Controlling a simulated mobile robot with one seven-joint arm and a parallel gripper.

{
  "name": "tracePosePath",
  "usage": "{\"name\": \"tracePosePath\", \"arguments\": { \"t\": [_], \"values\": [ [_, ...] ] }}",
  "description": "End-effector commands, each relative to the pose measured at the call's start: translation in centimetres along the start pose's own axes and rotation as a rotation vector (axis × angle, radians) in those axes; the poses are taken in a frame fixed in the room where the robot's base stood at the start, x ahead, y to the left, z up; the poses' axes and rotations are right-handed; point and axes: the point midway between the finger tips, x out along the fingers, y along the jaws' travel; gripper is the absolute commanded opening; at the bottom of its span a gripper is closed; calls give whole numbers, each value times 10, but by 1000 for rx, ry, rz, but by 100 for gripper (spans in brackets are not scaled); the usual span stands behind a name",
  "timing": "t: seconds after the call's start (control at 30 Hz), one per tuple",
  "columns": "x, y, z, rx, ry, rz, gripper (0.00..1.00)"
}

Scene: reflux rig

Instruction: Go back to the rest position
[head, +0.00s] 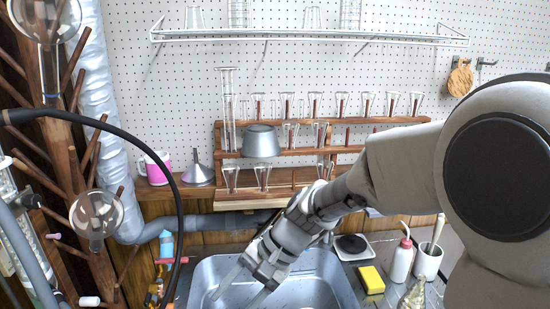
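My arm reaches in from the right side of the head view. My gripper (237,294) points down and to the left over the metal sink (318,268). Its two pale fingers are spread apart, with nothing visible between them. The lower fingertip is close to the bottom edge of the picture. Whether the fingers touch the sink cannot be told.
A wooden rack (290,178) with several glass vessels stands behind the sink. A yellow sponge (371,279), a wash bottle (401,258) and a white cup (428,262) are to its right. A wooden peg stand (75,190) with round flasks (96,215) is at left.

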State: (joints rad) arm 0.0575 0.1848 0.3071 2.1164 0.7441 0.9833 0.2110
Motion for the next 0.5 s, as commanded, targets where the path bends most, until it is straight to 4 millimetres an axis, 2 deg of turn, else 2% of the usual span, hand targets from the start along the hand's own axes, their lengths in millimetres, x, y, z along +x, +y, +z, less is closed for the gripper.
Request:
{"name": "tracePosePath", "arguments": {
  "t": [0.03,0.5],
  "values": [
    [-17,5,6,-41,49,26,59],
    [-136,76,42,-351,439,271,59]
  ]
}}
